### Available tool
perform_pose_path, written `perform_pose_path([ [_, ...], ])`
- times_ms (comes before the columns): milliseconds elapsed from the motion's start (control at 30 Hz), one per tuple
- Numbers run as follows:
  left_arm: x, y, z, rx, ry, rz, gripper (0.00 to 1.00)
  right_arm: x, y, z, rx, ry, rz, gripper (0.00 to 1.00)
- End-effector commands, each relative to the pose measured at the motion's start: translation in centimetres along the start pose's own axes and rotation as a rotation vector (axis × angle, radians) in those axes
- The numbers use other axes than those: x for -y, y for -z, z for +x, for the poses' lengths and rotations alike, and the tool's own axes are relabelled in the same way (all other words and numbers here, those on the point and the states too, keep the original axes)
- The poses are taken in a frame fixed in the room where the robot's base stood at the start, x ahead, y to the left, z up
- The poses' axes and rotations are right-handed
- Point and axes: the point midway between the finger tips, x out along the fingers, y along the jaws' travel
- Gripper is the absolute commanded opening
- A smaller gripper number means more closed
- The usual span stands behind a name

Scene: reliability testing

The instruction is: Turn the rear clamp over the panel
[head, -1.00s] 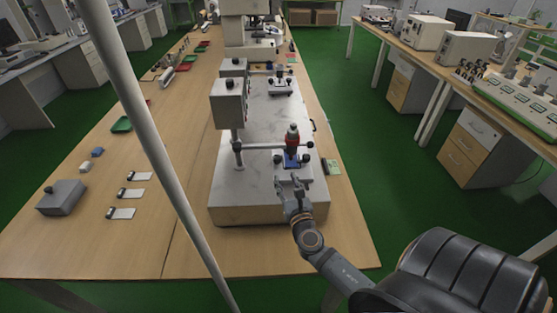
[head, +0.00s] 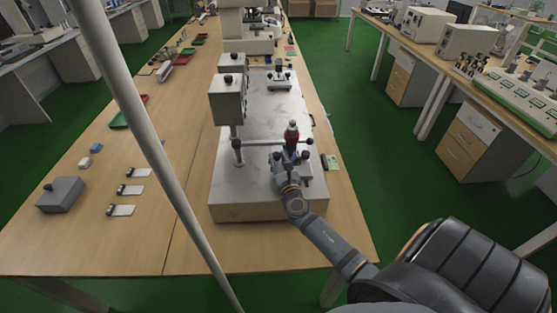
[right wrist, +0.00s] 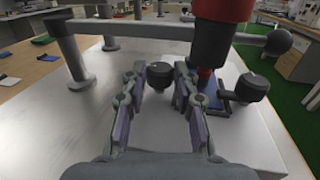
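A black round clamp knob (right wrist: 159,74) shows between the fingertips of my right gripper (right wrist: 160,70) in the right wrist view. The fingers are open on either side of it, with gaps visible. A second black knob (right wrist: 251,87) stands to the right. Between the knobs lies a blue panel (right wrist: 211,96), partly hidden by the red and black tool (right wrist: 220,32) above it. I cannot tell for certain which knob belongs to the rear clamp. In the head view my right gripper (head: 284,168) is at the fixture's front and hides much of it. My left gripper is not in view.
A horizontal bar (head: 265,144) on a post crosses just behind the gripper, near the red tool (head: 291,136). A grey control box (head: 227,98) stands on the pale base plate (head: 243,203). The base's front left is clear. Small plates (head: 121,210) lie on the table left.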

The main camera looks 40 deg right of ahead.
Motion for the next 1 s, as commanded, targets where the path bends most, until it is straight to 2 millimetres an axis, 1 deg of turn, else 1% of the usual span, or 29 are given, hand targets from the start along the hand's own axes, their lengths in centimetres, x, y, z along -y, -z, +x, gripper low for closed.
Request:
perform_pose_path([
  [33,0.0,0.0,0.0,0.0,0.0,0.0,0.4,0.0,0.0,0.0,0.0,0.0,0.0,0.06],
  [100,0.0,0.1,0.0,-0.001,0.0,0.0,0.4,0.0,0.0,0.0,0.0,0.0,0.0,0.0],
  [333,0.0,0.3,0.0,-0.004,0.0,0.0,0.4,-0.1,0.0,0.0,0.0,0.02,0.003,0.0],
  [467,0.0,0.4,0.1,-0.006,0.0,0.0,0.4,-0.3,0.0,0.0,0.0,0.07,0.005,0.0],
  [633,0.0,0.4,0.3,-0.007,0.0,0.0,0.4,-0.7,0.0,0.1,0.0,0.184,0.007,0.0],
  [767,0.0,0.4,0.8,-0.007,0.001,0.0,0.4,-1.0,0.1,0.2,0.0,0.299,0.007,0.0],
  [1000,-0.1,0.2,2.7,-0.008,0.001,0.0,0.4,-1.6,0.3,0.5,0.001,0.527,0.006,0.0],
])
